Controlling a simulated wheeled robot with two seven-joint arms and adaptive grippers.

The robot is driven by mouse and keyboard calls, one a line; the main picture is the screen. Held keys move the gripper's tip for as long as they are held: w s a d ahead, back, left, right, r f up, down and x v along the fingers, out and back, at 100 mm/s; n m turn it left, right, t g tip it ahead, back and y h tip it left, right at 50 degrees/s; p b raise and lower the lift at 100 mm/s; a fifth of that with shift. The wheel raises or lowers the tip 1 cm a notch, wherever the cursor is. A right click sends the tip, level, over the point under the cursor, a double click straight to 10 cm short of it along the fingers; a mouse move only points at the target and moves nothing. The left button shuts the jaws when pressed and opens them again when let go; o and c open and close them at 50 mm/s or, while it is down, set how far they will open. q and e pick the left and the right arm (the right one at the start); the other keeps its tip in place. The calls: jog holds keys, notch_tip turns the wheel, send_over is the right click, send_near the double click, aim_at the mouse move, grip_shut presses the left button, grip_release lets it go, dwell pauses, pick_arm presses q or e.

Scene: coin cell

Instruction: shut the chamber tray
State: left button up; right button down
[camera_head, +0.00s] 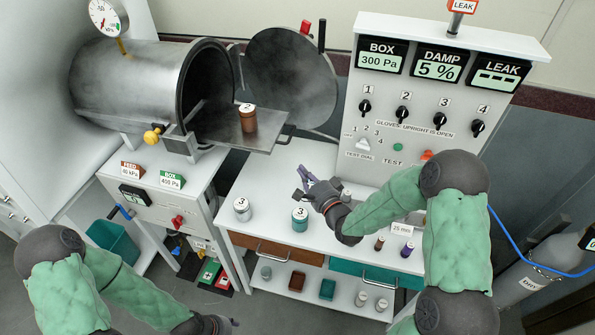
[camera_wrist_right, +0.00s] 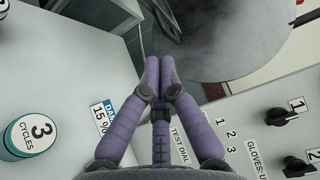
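The chamber tray (camera_head: 262,142) is a flat metal plate sticking out to the right from the mouth of the horizontal steel chamber (camera_head: 135,88). A brown bottle (camera_head: 248,118) marked 2 stands upright on it. The round chamber door (camera_head: 292,80) is swung open behind the tray; it also shows in the right wrist view (camera_wrist_right: 235,45). My right gripper (camera_head: 302,180) is right of and below the tray's outer end, apart from it. Its purple fingers (camera_wrist_right: 158,62) are together and empty in the wrist view. My left gripper (camera_head: 232,322) is low at the bottom edge, its fingers unclear.
Two jars marked 3, one white (camera_head: 242,208) and one teal (camera_head: 300,218), stand on the bench (camera_head: 265,190) below the tray. A control panel (camera_head: 430,110) with dials rises at the right. Small vials (camera_head: 407,248) stand beneath my right forearm.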

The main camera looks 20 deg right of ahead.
aim_at(229, 145)
jog(key=w+a, duration=0.4)
jog(key=w, duration=0.5)
jog(key=shift+w+a, duration=0.35)
jog(key=shift+w, duration=0.05)
jog(key=shift+a+f, duration=0.1)
jog(key=w+a+b, duration=0.2)
jog(key=w+a, duration=0.1)
jog(key=a, duration=0.1)
jog(key=w+a+b, duration=0.3)
jog(key=a, duration=0.2)
jog(key=w+a+b, duration=0.3)
jog(key=a, duration=0.2)
jog(key=shift+w+a, duration=0.15)
jog(key=shift+w, duration=0.2)
jog(key=shift+w+a, duration=0.25)
jog(key=shift+a, duration=0.05)
